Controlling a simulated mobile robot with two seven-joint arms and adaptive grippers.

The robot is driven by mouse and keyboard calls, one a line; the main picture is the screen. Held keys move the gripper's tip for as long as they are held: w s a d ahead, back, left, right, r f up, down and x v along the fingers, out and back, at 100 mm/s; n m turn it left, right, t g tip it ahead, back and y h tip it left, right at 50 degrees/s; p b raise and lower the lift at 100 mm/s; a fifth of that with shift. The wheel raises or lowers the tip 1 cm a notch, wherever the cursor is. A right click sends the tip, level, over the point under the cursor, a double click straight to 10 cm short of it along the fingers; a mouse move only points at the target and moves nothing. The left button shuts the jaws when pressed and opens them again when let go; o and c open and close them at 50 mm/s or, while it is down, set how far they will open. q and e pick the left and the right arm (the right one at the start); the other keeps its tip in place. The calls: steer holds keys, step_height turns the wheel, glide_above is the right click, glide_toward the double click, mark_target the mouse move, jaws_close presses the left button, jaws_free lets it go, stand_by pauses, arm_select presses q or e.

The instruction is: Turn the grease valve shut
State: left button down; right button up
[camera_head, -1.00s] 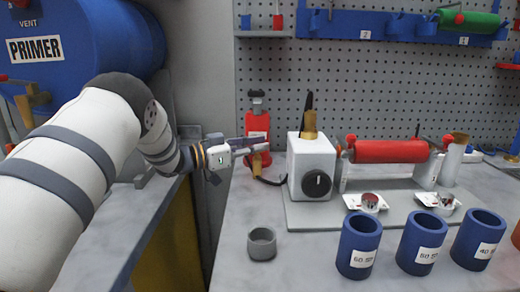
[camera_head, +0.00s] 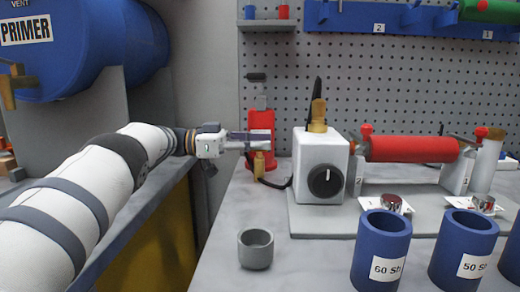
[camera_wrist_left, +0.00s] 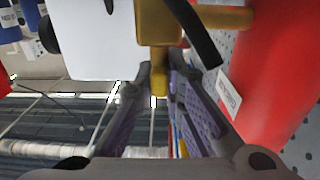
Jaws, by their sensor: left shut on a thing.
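The brass grease valve (camera_head: 259,164) sits low on the front of a red grease canister (camera_head: 260,112), left of the white box. My left gripper (camera_head: 262,140) comes in from the left just above the brass body, in front of the canister. In the left wrist view, a brass pipe joins the valve (camera_wrist_left: 160,22) to the canister (camera_wrist_left: 275,70), and a black hose runs from it. The fingers of my left gripper (camera_wrist_left: 160,78) are closed around the valve's narrow brass stem. The exact angle of the stem is hard to tell. My right gripper is not in view.
A white box (camera_head: 320,165) with a black knob stands right of the valve, beside a red roller (camera_head: 398,149). A grey cup (camera_head: 256,249) and blue cups (camera_head: 381,251) stand in front. A blue primer drum (camera_head: 85,55) is at the left.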

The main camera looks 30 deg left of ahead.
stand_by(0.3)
arm_select(q)
steer(key=c, duration=1.7)
jaws_free()
steer(key=shift+r, duration=0.1)
